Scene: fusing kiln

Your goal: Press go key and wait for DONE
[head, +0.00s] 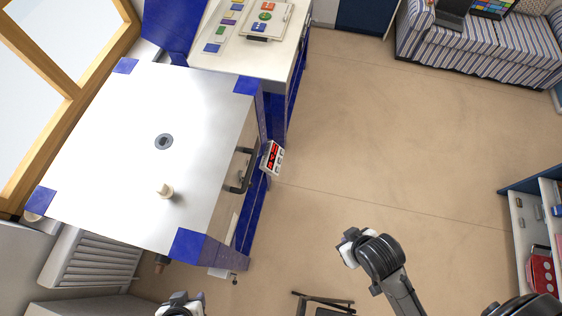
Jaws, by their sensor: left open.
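The kiln (110,135) has a pale metal top with blue corners and stands at the left. A small controller box (272,157) with a lit red display sticks out from its right side, near the dark handle (240,170). The display's characters are too small to read with certainty, and I cannot pick out the go key. My left gripper (180,306) is open at the bottom edge, partly cut off, well below the controller and apart from it. I see nothing held in it. My right gripper's fingers do not show.
A light knob (164,190) and a dark round port (163,141) are on the kiln top. A worktable (275,62) with coloured pieces stands behind. A striped sofa (480,50) and shelves (520,235) are at the right. The floor (410,130) between is clear.

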